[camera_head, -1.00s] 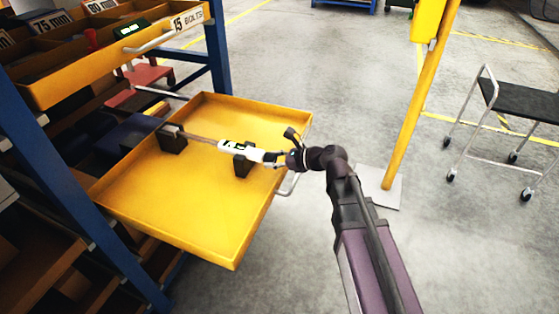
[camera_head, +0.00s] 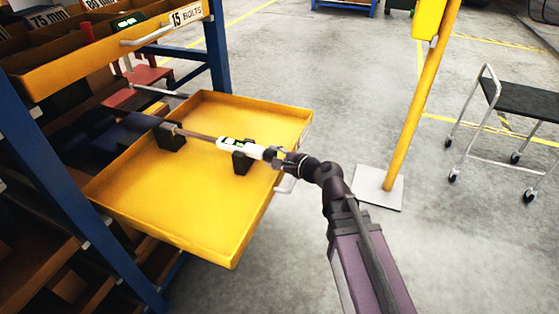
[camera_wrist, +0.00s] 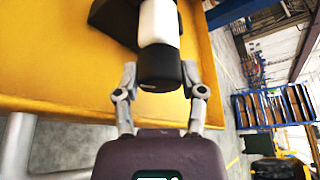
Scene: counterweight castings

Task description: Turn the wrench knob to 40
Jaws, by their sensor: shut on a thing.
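The wrench (camera_head: 205,137) lies across two black supports in an open yellow drawer (camera_head: 170,210). The black knob (camera_wrist: 160,72) is at the near end of the white sleeve (camera_wrist: 159,20). My gripper (camera_head: 279,158) is at that end, by the drawer's right edge. In the wrist view my gripper's two fingers (camera_wrist: 159,78) are shut on the knob, one on each side. The head view shows the knob too small to make out any scale.
A blue-framed rack (camera_head: 215,50) with yellow bins stands at the left. A yellow post (camera_head: 412,110) on a pale base plate rises right of my arm. A black-topped cart (camera_head: 520,100) stands farther right. The floor between is clear.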

